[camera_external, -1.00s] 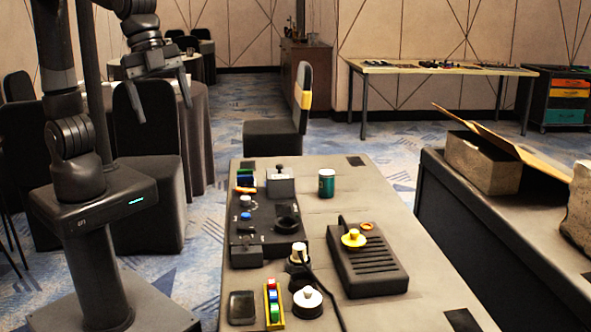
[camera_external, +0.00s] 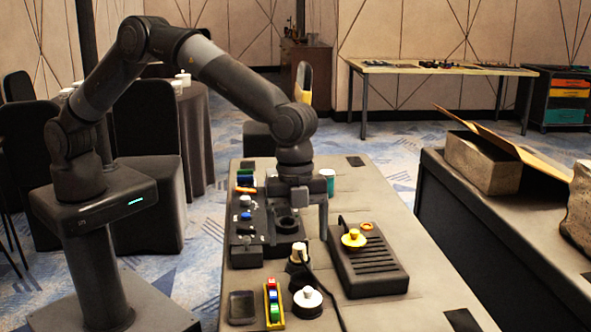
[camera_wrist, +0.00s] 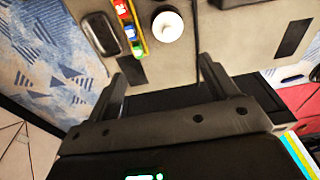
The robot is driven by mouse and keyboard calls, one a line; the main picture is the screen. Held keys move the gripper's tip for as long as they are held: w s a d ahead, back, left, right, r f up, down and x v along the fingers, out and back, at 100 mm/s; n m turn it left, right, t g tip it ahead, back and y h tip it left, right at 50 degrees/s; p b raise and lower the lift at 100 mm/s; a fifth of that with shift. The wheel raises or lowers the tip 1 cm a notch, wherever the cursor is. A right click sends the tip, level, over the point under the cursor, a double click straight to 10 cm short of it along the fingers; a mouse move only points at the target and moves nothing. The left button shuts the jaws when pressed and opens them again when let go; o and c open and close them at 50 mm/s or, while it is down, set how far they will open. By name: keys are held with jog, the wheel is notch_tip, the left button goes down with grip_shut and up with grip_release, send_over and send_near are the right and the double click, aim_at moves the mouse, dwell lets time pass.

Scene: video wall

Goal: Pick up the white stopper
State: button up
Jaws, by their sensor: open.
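A round white stopper (camera_external: 307,297) stands near the front of the table, right of a yellow tray of coloured blocks. It also shows in the wrist view (camera_wrist: 167,26) at the top, beyond my fingertips. A cream-topped knob (camera_external: 298,252) stands just behind it; I cannot tell for sure which of the two is the stopper named. My gripper (camera_external: 296,225) points down over the black control panel, behind both. In the wrist view my gripper (camera_wrist: 162,72) has its two fingers wide apart with nothing between them.
A dark cable runs beside the white piece. The block tray (camera_external: 273,304) and a black dish (camera_external: 242,307) lie to its left. A green can (camera_external: 327,181) stands behind my gripper.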

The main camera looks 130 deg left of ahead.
aim_at(308, 289)
jog(key=f, duration=0.4)
jog(key=w+f, duration=0.1)
jog(key=f, duration=0.4)
jog(key=w+f, duration=0.1)
jog(key=f, duration=0.4)
jog(key=shift+w+a+f, duration=0.2)
jog(key=shift+w+a, duration=0.05)
jog(key=shift+c, duration=0.6)
jog(key=c, duration=0.9)
